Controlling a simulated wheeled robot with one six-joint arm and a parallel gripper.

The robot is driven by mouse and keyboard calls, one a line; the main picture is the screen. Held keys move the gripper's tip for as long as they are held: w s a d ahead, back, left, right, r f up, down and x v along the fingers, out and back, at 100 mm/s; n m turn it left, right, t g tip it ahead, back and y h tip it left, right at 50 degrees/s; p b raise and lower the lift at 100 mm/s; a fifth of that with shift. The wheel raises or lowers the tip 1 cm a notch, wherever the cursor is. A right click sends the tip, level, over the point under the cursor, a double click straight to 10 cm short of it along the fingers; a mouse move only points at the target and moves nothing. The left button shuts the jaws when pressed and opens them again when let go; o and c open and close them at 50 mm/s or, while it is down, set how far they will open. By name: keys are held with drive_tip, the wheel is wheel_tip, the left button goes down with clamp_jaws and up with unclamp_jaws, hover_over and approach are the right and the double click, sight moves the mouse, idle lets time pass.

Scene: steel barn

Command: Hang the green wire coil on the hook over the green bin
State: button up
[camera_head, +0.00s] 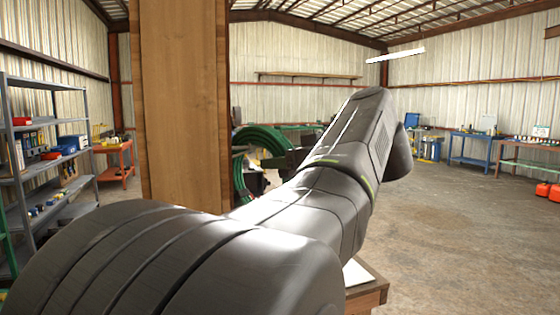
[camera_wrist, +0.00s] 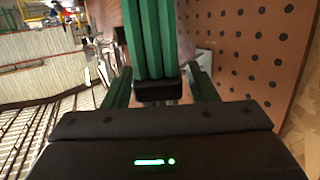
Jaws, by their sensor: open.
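The green wire coil (camera_head: 258,137) shows in the head view just right of the wooden panel edge, partly behind my arm. In the wrist view its bundled strands (camera_wrist: 150,40) run up the middle, with a black band or block at their near end. My gripper (camera_wrist: 159,78) is open, with a finger on each side of the coil's strands. I cannot tell whether the fingers touch it. I cannot make out a hook or the green bin, nor what bears the coil.
A tall wooden panel (camera_head: 182,110) stands close in front, left of the coil. In the wrist view a brown pegboard (camera_wrist: 250,50) with holes is close on the right. A grey shelf (camera_head: 45,150) stands at left. Blue workbenches (camera_head: 470,145) are far right, with open floor before them.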

drive_tip(key=shift+d, duration=0.1)
drive_tip(key=b+v, duration=0.2)
drive_tip(key=v, duration=1.1)
drive_tip(key=shift+s+d, duration=0.2)
drive_tip(key=shift+s, duration=0.15)
drive_tip(key=shift+r, duration=0.15)
drive_tip(key=p+x, duration=0.2)
drive_tip(key=x, duration=1.1)
drive_tip(key=shift+w+a, duration=0.3)
drive_tip(key=shift+w, duration=0.05)
